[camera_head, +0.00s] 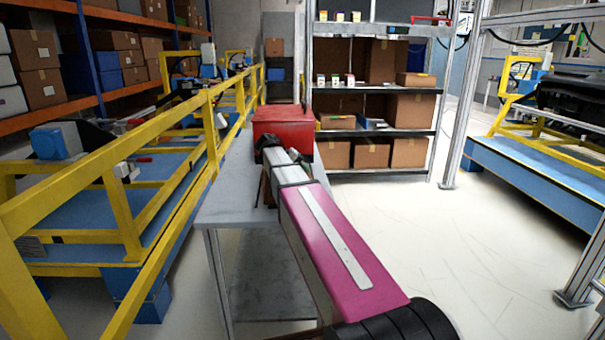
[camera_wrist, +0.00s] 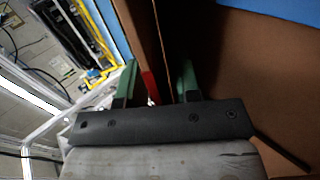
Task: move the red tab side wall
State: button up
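In the wrist view, my gripper (camera_wrist: 158,72) has its two green fingers apart. A narrow brown wall (camera_wrist: 143,35) runs down between them, with a red tab (camera_wrist: 149,86) low on it, nearer the left finger. I see a gap on the right finger's side, and the fingers do not look closed on the wall. A broad brown surface (camera_wrist: 240,75) fills the right. In the head view, my arm reaches over the grey table to a small brown piece (camera_head: 264,188); the arm hides most of it and the fingers.
A red box (camera_head: 283,124) stands on the grey table (camera_head: 228,205) just beyond my arm's end. A yellow rail (camera_head: 160,141) runs along the left. A shelf with cartons (camera_head: 408,111) stands behind.

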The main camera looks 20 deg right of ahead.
jog(key=v, duration=1)
jog(key=shift+a+r, duration=0.25)
jog(key=shift+a, duration=0.05)
